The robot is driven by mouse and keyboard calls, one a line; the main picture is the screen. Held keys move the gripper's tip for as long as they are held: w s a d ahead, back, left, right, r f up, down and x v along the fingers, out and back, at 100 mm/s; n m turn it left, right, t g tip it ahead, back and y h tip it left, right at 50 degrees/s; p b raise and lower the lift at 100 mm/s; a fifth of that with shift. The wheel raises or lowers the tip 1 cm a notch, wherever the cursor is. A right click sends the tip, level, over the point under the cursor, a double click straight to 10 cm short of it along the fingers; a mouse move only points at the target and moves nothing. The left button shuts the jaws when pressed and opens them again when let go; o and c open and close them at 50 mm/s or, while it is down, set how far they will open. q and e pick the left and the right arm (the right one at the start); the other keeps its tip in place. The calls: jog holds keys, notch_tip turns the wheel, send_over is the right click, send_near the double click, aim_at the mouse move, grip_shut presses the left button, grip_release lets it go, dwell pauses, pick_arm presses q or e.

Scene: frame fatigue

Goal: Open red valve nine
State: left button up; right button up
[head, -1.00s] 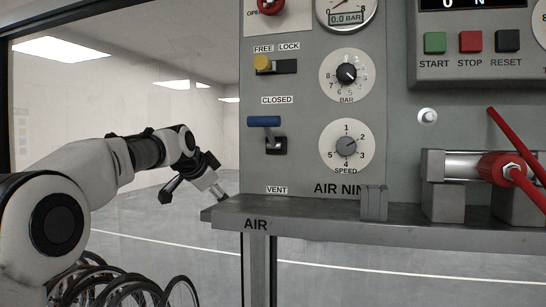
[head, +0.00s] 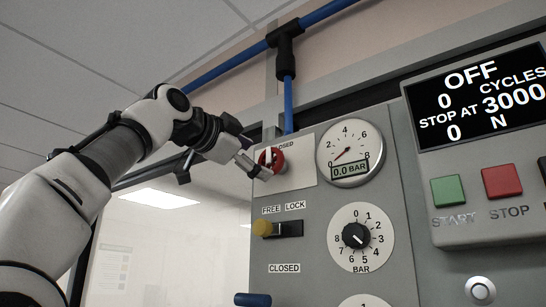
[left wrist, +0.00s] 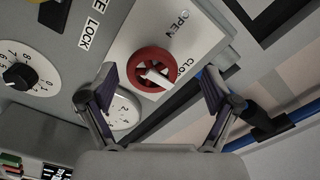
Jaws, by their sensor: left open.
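My left gripper (head: 258,165) is at the valve's left side in the head view. In the wrist view my left gripper (left wrist: 158,85) is open with nothing between its fingers. I cannot tell whether a finger touches the valve. My right gripper is not in view.
A pressure gauge (head: 349,153) reading 0.0 BAR is just right of the valve. Below are a yellow FREE/LOCK slider (head: 263,228) and a BAR dial (head: 356,236). A blue pipe (head: 289,100) runs down behind the panel. A display (head: 482,98) shows OFF.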

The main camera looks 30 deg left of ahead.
aim_at(268, 160)
pick_arm(q)
jog(key=shift+w+d+r+p, duration=0.15)
jog(key=shift+w+d+p, duration=0.15)
jog(key=shift+w, duration=0.25)
jog(key=shift+w+d+r+p, duration=0.15)
jog(key=shift+w+p, duration=0.15)
jog(key=shift+w, duration=0.2)
jog(key=shift+w+d+f, duration=0.15)
jog(key=shift+w+d, duration=0.4)
jog(key=shift+w, duration=0.1)
jog(key=shift+w+d+f, duration=0.15)
jog(key=shift+w+d, duration=0.4)
jog(key=shift+w, duration=0.2)
jog(key=shift+s+a, duration=0.6)
jog(key=shift+a, duration=0.15)
jog(key=c, duration=0.9)
jog(key=shift+c, duration=1.2)
jog(key=shift+d, duration=0.1)
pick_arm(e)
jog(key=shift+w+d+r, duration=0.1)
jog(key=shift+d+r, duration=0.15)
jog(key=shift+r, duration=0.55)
